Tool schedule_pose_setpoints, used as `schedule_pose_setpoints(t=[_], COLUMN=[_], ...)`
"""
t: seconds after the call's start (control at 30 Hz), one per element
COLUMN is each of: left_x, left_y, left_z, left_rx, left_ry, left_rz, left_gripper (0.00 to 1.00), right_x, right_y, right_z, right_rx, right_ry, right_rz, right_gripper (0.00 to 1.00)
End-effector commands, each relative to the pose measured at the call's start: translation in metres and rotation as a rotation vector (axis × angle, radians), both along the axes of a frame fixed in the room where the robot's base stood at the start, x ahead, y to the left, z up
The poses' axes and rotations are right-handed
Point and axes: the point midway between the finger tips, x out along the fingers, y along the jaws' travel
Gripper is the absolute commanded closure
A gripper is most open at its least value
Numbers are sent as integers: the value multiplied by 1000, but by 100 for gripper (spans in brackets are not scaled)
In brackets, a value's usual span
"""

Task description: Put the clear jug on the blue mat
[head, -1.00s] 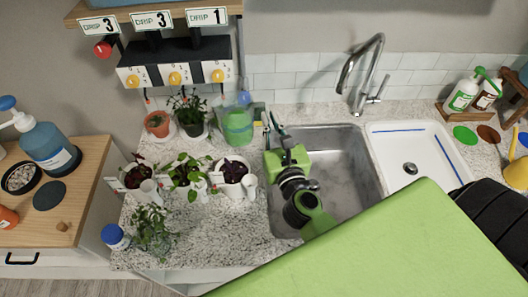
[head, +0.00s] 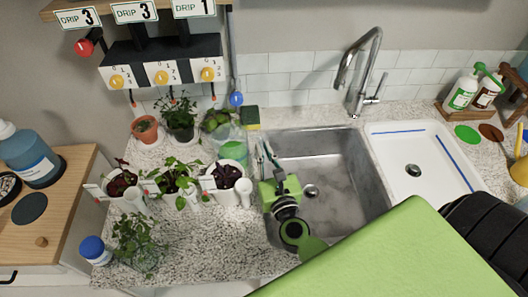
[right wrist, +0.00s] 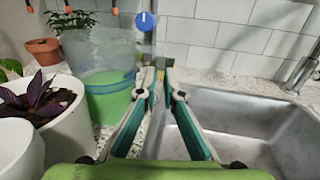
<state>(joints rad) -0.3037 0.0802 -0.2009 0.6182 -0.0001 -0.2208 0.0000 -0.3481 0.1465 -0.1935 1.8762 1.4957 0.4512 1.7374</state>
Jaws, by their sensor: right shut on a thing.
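The clear jug (head: 231,148), see-through with green in its lower part, is over the counter left of the sink. It also shows at left in the right wrist view (right wrist: 105,85). My right gripper (head: 262,145) is at the jug's right side. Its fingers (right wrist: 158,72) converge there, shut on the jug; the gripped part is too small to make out. A dark slate-blue round mat (head: 30,208) lies bare on the wooden cabinet at far left. It looks like the blue mat. My left gripper is not in view.
Potted plants (head: 175,178) crowd the counter left of the jug. A drip panel (head: 160,62) hangs behind. A blue soap bottle (head: 28,160) stands behind the slate mat. The sink (head: 335,190) and faucet (head: 360,75) are at right. A blue-capped jar (head: 95,250) stands at front left.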

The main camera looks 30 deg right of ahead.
Motion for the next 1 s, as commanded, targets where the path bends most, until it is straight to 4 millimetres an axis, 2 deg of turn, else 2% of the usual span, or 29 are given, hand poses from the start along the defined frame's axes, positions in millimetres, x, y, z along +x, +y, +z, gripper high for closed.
schedule_pose_setpoints(t=[0.2, 0.23, 0.27, 0.3, 0.57, 0.7, 0.87, 1.0], left_x=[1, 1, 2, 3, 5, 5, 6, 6], left_y=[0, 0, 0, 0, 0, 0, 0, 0], left_z=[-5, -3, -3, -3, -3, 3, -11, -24], left_rx=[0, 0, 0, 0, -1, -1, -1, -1], left_ry=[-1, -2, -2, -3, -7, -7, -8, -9], left_rz=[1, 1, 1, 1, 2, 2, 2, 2], left_gripper=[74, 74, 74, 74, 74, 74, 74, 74], right_x=[0, 0, 0, 0, 0, 0, -26, -57], right_y=[0, 0, 0, 0, 0, 0, 6, 13], right_z=[-3, -3, -3, -3, -3, 3, -5, -6], right_rx=[1, 0, 0, 0, 0, -1, 1, 1], right_ry=[-3, 1, 1, 1, 1, 1, 4, 5], right_rz=[0, 0, 0, 0, 0, 1, 2, 1], right_gripper=[100, 85, 77, 76, 76, 76, 76, 76])
